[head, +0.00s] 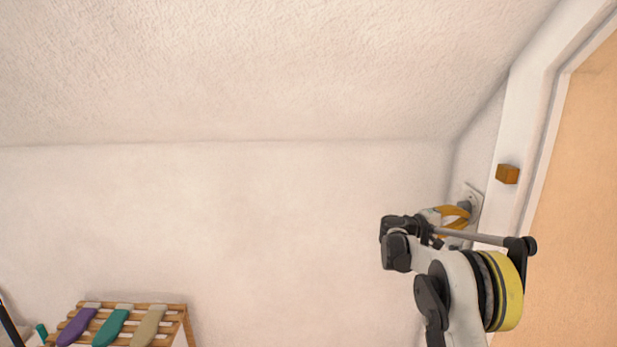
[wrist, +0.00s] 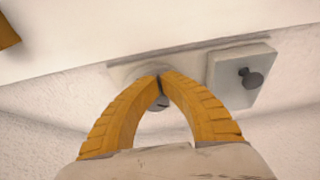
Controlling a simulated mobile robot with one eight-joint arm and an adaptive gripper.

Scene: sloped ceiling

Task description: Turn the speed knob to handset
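In the wrist view, a grey knob (wrist: 158,104) shows partly behind my fingertips, on a pale wall plate (wrist: 125,72). A second plate (wrist: 225,88) to the right carries a dark grey knob (wrist: 253,79) with a short stub on its left. No markings can be read, so I cannot tell which is the speed knob. My gripper (wrist: 161,80) has orange fingers whose tips nearly meet, in front of the left knob. Contact with it cannot be told. In the head view, my gripper (head: 457,213) is at a wall plate (head: 476,196) and a grey knob (head: 465,205).
A white door frame (head: 525,105) with a small brown block (head: 508,174) stands right of the plates. The ceiling (head: 250,70) slopes above. A slatted wooden rack (head: 177,308) with coloured shoe-like items is at lower left, away from the arm.

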